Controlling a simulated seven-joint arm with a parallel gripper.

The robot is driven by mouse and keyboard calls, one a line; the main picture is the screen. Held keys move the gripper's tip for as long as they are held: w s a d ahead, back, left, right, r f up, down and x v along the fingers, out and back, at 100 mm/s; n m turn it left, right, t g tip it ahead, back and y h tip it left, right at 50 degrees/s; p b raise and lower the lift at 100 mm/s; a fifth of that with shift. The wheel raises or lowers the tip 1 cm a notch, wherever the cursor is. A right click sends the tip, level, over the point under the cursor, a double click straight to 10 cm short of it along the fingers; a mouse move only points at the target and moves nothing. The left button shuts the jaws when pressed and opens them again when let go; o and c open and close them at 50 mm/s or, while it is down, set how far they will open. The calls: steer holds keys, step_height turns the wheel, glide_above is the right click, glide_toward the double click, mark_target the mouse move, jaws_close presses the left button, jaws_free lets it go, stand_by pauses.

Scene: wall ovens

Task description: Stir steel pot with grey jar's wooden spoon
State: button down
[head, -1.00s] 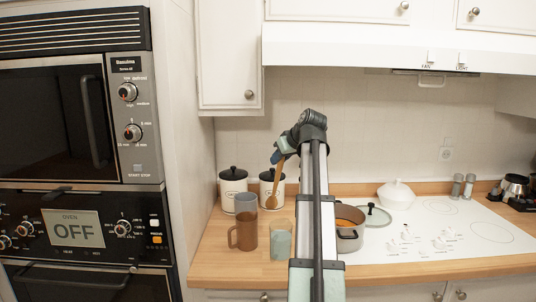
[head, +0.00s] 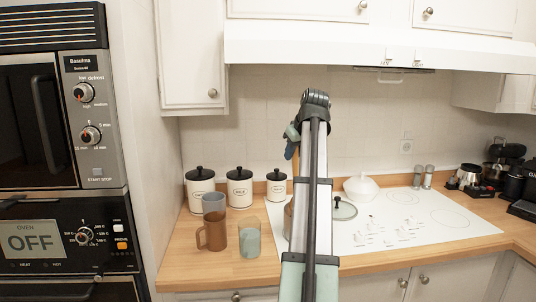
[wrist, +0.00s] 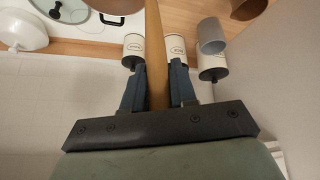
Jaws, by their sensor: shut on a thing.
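My gripper (head: 291,148) is shut on the wooden spoon (wrist: 156,40), whose handle stands between the two fingers (wrist: 156,72) in the wrist view. The spoon's far end runs out of that view. In the head view, my arm hides most of the spoon. The grey jar (head: 213,203) stands on the wooden counter behind a brown mug; it also shows in the wrist view (wrist: 211,36). The steel pot (head: 288,216) is mostly hidden behind my arm; part of it shows at the wrist view's top edge (wrist: 119,5). Whether the spoon touches the pot cannot be told.
A brown mug (head: 212,234) and a greenish glass (head: 249,238) stand at the counter's front left. Several white canisters (head: 239,188) line the wall. A glass lid (head: 343,209) and a white lidded dish (head: 361,188) lie right of my arm. The range hood (head: 380,45) hangs above.

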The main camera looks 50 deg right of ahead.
steer(key=shift+d+r+n, duration=1.1)
steer(key=shift+d, duration=2.65)
step_height(320, 180, down, 15)
steer(key=shift+s+t, duration=0.25)
steer(key=shift+t, duration=0.05)
steer(key=shift+f, duration=0.1)
steer(key=shift+d, duration=0.1)
